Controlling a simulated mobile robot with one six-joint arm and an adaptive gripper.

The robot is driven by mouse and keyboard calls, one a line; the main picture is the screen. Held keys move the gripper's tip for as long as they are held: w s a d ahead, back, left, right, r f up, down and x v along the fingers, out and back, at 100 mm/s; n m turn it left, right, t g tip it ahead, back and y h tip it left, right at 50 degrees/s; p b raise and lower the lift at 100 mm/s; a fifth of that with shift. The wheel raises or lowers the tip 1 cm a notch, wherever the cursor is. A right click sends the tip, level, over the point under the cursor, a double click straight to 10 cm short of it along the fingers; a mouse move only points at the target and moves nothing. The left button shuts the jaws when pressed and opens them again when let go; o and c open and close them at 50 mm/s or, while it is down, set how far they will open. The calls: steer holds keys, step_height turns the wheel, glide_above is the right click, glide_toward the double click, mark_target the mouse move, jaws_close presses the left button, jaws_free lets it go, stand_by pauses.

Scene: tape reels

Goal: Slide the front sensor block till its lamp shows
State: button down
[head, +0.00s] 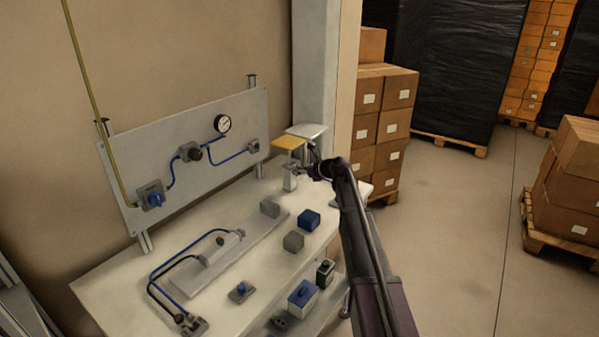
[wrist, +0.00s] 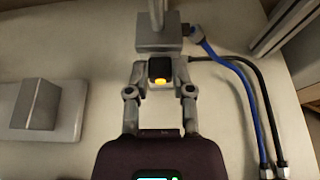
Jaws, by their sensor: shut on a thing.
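The sensor block (wrist: 160,68) is small and black, in the upper middle of the wrist view, with a bright yellow-orange lamp (wrist: 160,84) on its near face. My gripper (wrist: 160,73) has one fingertip on each side of it and is shut on it. The block sits just below a grey fixture block (wrist: 158,38) with a rod rising from it. In the head view my gripper (head: 307,171) is at the table's far right end, beside a light grey upright part (head: 290,180). The sensor block cannot be made out there.
A blue hose (wrist: 230,68) and a black hose run close on the right. A grey plate (wrist: 15,134) carrying a block lies left. Loose blue and grey blocks (head: 309,220) lie on the white table (head: 250,265). A gauge panel (head: 130,160) stands behind; stacked cartons (head: 385,120) are beyond.

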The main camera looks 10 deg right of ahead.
steer(key=shift+c, duration=2.4)
jaws_free()
steer(key=shift+f, duration=0.15)
